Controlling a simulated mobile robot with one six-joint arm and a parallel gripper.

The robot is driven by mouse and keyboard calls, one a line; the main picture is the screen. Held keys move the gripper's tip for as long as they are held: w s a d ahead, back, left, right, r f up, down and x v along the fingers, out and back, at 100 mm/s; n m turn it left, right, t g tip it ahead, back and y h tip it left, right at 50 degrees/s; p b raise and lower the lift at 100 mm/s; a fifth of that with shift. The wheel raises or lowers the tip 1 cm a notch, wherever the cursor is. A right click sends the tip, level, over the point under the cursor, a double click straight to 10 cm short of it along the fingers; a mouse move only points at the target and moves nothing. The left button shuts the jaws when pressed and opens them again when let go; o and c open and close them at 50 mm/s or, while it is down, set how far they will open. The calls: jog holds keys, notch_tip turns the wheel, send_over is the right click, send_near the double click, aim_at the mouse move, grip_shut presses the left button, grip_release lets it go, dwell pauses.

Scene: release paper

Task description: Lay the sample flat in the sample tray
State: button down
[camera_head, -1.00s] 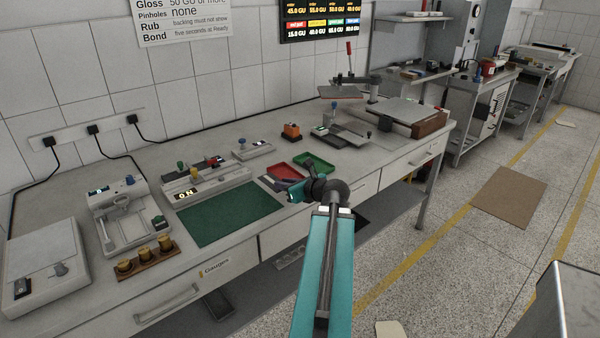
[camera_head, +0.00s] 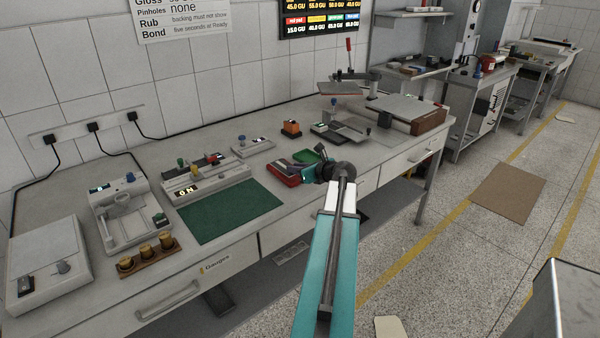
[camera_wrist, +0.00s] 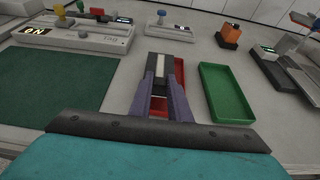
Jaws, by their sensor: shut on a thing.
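My gripper (camera_wrist: 159,88) is shut on the sample (camera_wrist: 158,72), a small piece showing pale and dark between the purple-grey fingers in the wrist view. The gripper is over the red tray (camera_wrist: 181,74), which is partly hidden by the fingers and sample. I cannot tell whether the sample touches the tray floor. The green tray (camera_wrist: 229,93) lies just to the right and looks empty. In the head view my gripper (camera_head: 305,171) is by the red tray (camera_head: 282,177), and the green tray (camera_head: 308,154) is behind it. Neither tray carries a readable label.
A green mat (camera_head: 230,210) lies left of the trays. A flat-plated press (camera_head: 402,108) is at the right. The bench front edge runs beneath my arm.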

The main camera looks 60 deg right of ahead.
jog(key=shift+w+d, duration=0.1)
jog(key=shift+d, duration=0.45)
jog(key=shift+w+d+f, duration=0.1)
jog(key=shift+d, duration=0.4)
jog(key=shift+a+f+p, duration=0.1)
jog(key=shift+f+p, duration=0.35)
jog(key=shift+f, duration=1.25)
jog(key=shift+f, duration=0.2)
jog(key=c, duration=1.7)
grip_release()
jog(key=shift+o, duration=0.2)
jog(key=shift+r, duration=0.15)
